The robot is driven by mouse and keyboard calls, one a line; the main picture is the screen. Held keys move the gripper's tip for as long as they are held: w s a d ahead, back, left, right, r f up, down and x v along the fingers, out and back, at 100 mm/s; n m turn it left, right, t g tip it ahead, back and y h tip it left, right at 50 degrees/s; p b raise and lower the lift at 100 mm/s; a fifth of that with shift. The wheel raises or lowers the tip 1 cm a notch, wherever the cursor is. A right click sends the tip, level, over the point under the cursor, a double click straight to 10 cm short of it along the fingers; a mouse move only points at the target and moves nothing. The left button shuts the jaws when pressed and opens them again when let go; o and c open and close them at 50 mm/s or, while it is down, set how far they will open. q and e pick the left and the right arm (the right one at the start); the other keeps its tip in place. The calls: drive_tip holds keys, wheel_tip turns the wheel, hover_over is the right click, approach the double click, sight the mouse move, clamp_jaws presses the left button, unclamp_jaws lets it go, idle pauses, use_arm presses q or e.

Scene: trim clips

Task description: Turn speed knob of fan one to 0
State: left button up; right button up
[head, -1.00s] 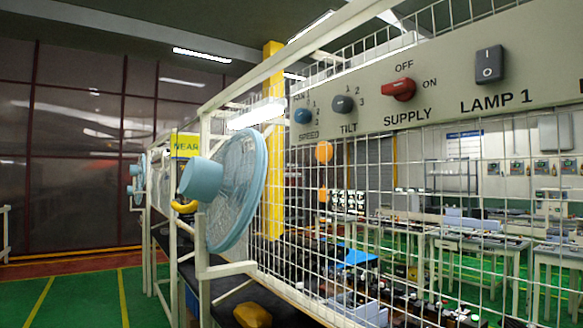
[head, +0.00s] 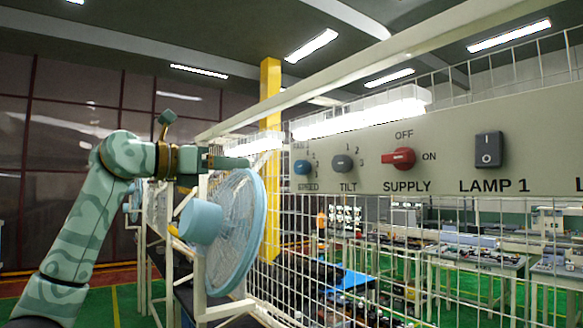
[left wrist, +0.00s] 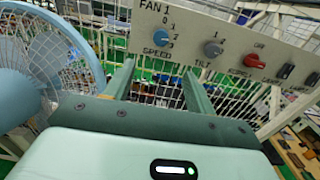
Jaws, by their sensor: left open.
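The blue speed knob (head: 302,167) is on the left end of the grey control panel (head: 370,178), above the word SPEED and under the FAN 1 label. In the left wrist view the speed knob (left wrist: 161,37) shows beyond my fingertips, between their lines, with numbers around it. Its exact setting is too small to tell. My left gripper (head: 240,162) is left of the panel, above the blue fan (head: 230,230), apart from the knob. In the left wrist view my left gripper (left wrist: 158,68) has its fingers spread with nothing between them. My right gripper is not in view.
A grey tilt knob (head: 342,163), a red supply switch (head: 399,158) and a dark lamp switch (head: 489,150) sit right of the speed knob. The fan stands close below my left gripper. A wire mesh (head: 330,240) runs under the panel.

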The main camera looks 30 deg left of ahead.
sight(298, 168)
use_arm(q)
drive_tip(key=p+x, duration=0.4)
drive_tip(key=x, duration=1.1)
drive_tip(key=shift+r, duration=0.1)
drive_tip(key=shift+w+d, duration=0.25)
drive_tip(key=shift+w, duration=0.15)
drive_tip(key=c, duration=1)
